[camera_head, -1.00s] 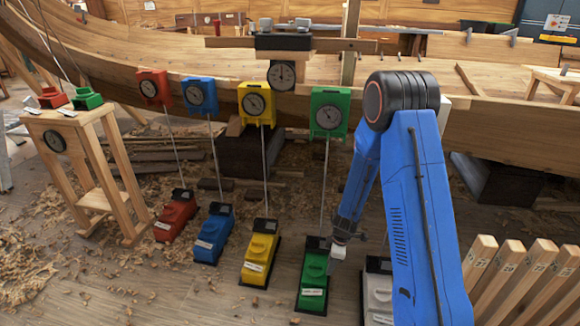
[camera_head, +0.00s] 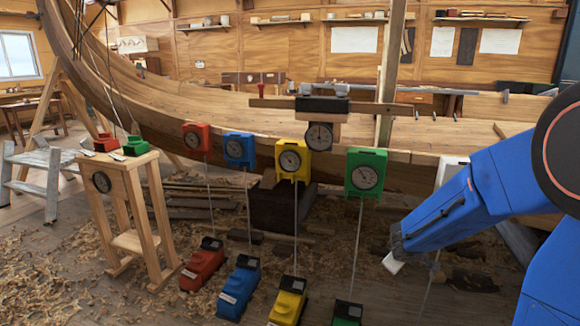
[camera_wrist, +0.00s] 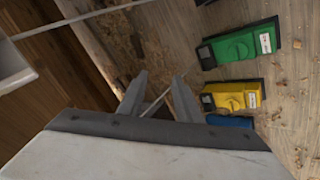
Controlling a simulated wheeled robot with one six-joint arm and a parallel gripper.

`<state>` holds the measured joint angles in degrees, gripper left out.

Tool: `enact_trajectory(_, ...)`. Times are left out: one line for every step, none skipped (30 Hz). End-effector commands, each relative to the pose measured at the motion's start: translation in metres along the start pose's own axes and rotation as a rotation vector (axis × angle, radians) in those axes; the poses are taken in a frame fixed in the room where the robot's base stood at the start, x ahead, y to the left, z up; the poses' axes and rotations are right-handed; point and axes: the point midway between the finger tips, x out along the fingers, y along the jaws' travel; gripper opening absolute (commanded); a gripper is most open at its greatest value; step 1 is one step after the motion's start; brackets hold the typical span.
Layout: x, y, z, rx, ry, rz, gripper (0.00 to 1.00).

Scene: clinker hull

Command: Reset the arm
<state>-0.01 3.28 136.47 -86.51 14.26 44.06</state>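My gripper (camera_wrist: 160,80) shows in the wrist view with its two grey fingers apart. No object is clearly held. A thin light line runs between the fingers in the picture; I cannot tell its distance from them. In the head view my blue arm reaches in from the right, and its end (camera_head: 394,262) hangs low, right of the green dial box (camera_head: 366,173). The fingers are too small to tell there.
Dial boxes in red (camera_head: 196,138), blue (camera_head: 239,150) and yellow (camera_head: 292,160) line the wooden hull (camera_head: 230,110). Thin lines run down to coloured floor units, such as a yellow one (camera_head: 287,302). A wooden stand (camera_head: 128,178) is at left. Shavings cover the floor.

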Motion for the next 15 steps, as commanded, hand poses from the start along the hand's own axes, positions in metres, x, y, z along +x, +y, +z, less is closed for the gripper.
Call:
enact_trajectory(-0.017,0.01,0.004,0.033,-0.006,0.027,0.31)
enact_trajectory(-0.025,0.015,0.008,0.053,-0.012,0.041,0.31)
enact_trajectory(-0.037,0.02,0.013,0.08,-0.023,0.057,0.31)
enact_trajectory(-0.046,0.024,0.017,0.101,-0.031,0.068,0.31)
enact_trajectory(-0.055,0.027,0.022,0.12,-0.038,0.078,0.31)
enact_trajectory(-0.066,0.031,0.028,0.147,-0.05,0.09,0.31)
enact_trajectory(-0.075,0.033,0.033,0.168,-0.058,0.097,0.31)
enact_trajectory(-0.083,0.035,0.038,0.188,-0.067,0.103,0.31)
enact_trajectory(-0.095,0.037,0.044,0.214,-0.078,0.11,0.31)
enact_trajectory(-0.103,0.038,0.049,0.235,-0.086,0.114,0.31)
enact_trajectory(-0.112,0.038,0.054,0.255,-0.095,0.117,0.31)
enact_trajectory(-0.123,0.038,0.061,0.282,-0.106,0.118,0.31)
enact_trajectory(-0.131,0.037,0.067,0.301,-0.115,0.117,0.31)
enact_trajectory(-0.139,0.036,0.072,0.32,-0.122,0.116,0.31)
enact_trajectory(-0.15,0.033,0.079,0.347,-0.133,0.112,0.31)
